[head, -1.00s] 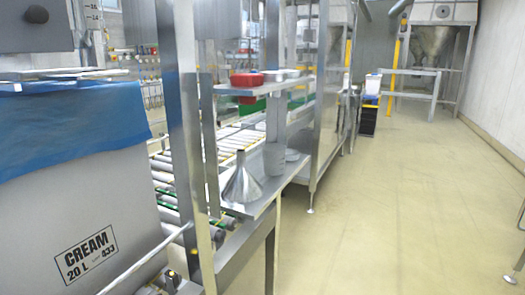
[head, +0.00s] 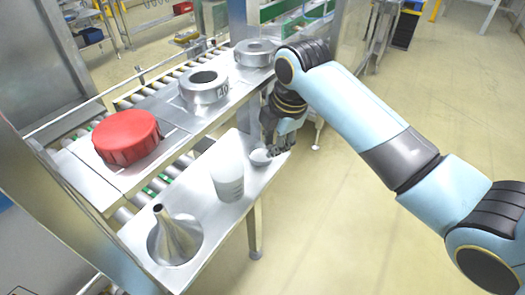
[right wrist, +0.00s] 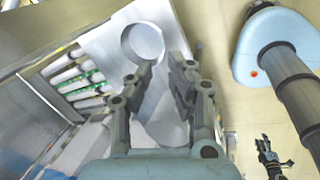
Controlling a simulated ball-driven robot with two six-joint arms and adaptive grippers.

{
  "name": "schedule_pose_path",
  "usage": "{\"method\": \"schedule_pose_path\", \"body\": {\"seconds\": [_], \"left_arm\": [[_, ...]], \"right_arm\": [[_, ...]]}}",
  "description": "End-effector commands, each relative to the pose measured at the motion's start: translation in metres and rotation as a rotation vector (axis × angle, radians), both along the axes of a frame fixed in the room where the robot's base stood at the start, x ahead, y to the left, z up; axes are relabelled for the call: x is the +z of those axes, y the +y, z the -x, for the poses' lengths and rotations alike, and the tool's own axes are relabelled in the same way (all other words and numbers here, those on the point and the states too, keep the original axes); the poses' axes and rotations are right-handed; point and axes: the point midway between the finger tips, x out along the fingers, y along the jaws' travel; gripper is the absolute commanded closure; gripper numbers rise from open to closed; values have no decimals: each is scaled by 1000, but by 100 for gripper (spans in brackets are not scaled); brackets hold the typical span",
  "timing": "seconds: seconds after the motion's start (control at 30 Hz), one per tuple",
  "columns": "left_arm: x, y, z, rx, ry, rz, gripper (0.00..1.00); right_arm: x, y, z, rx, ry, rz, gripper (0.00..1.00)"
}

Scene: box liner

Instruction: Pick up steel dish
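The steel dish (head: 261,157) is a small, shiny round piece at the right end of the lower steel shelf, partly hidden by my right gripper. My right gripper (head: 278,150) points down at the dish, with its fingertips beside it; contact cannot be told. In the right wrist view its fingers (right wrist: 165,68) stand apart with a gap between them. A round pale shape (right wrist: 142,42) lies just past the fingertips there; I cannot be sure it is the dish. What appears to be my left gripper (right wrist: 272,153) is small at the lower right, its opening unclear.
A whitish beaker (head: 227,178) stands left of the dish, and a steel funnel (head: 175,236) stands further left on the shelf. The upper shelf holds a red lid (head: 127,137) and two steel rings (head: 204,86). The floor at right is open.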

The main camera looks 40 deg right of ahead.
Motion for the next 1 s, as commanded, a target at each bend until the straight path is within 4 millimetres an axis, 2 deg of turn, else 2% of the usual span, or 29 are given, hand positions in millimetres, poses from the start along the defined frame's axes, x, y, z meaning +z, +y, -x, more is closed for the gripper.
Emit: {"method": "schedule_pose_path", "body": {"seconds": [0.47,0.73,0.87,1.0], "left_arm": [[8,7,2,-3,2,-8,56],[8,3,-3,-1,-6,-3,56],[8,1,-3,-1,-6,-2,56],[7,0,-3,0,-6,-1,56]], "right_arm": [[-61,-5,-18,0,2,0,82],[-64,-5,-19,0,-1,0,82],[-64,-5,-19,0,0,0,99],[-64,-5,-19,0,0,0,100]]}}
